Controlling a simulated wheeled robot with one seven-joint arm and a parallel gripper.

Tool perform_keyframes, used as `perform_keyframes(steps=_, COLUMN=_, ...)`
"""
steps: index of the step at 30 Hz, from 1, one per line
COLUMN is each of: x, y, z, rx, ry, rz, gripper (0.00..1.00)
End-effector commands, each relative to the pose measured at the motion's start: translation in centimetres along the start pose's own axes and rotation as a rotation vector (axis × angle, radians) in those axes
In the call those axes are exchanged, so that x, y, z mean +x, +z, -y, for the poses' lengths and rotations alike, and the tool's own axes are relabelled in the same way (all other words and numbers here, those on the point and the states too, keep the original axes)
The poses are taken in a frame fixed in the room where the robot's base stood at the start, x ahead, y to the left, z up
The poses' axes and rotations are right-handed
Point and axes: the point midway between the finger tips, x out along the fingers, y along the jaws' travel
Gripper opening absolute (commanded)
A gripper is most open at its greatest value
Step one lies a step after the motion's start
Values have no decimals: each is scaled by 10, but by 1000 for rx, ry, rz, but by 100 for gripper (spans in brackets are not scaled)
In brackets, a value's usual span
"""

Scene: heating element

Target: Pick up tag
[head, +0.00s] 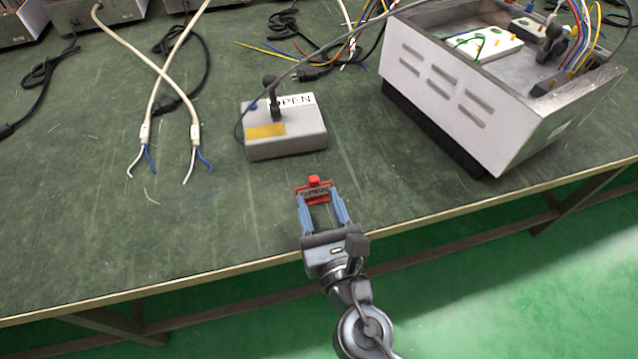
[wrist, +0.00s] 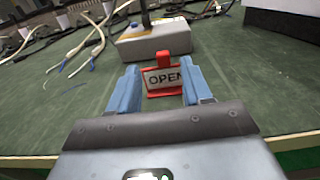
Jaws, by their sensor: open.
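In the wrist view the tag (wrist: 163,77) stands upright, straight ahead. My gripper (head: 320,198) has two blue fingers, which are apart. In the wrist view the gripper (wrist: 160,82) has one finger on each side of the tag, with the tag between or just beyond the fingertips. I cannot tell whether either finger touches it.
A grey switch box (head: 286,137) with a lever and an "OPEN" label stands behind the tag. A large white metal case (head: 450,90) with wires is at the right. White cables (head: 165,75) lie at the left. The bench (head: 80,220) is clear at front left.

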Motion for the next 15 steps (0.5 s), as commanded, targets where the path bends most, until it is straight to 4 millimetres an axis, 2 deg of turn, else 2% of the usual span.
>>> perform_keyframes(steps=10, x=36, y=5, z=2, rx=-2, ry=0, rz=3, gripper=49)
perform_keyframes(steps=15, x=61, y=6, z=4, rx=0, ry=0, rz=2, gripper=49)
